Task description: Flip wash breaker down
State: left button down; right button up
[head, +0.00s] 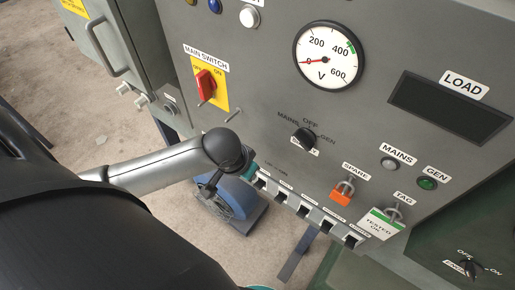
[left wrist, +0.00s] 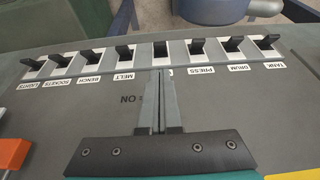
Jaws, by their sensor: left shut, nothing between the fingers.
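The breaker row shows in the left wrist view as several black toggles on white bases, with upside-down labels including MELT and PRESS. The breaker between those two (left wrist: 161,47) has its label mostly hidden by my fingers, so I cannot read it as WASH. My left gripper (left wrist: 161,74) is shut and empty, its fingertips just short of that breaker. I cannot tell whether they touch it. In the head view the row (head: 305,212) runs along the panel's lower edge, its left end covered by my left arm. My right gripper is not in view.
An orange padlock (head: 341,195) under SPARE and a hanging white-green tag (head: 380,224) sit just above the row's right end. A red main switch (head: 205,85) and a rotary selector (head: 303,140) are higher up. A blue object (head: 232,198) stands below the panel.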

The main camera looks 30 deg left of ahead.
pick_arm(q)
jog(key=shift+r, duration=0.1)
jog(key=b, duration=0.3)
send_near(260, 183)
jog(key=x, duration=0.5)
jog(key=shift+w+f, duration=0.1)
jog(key=shift+f, duration=0.25)
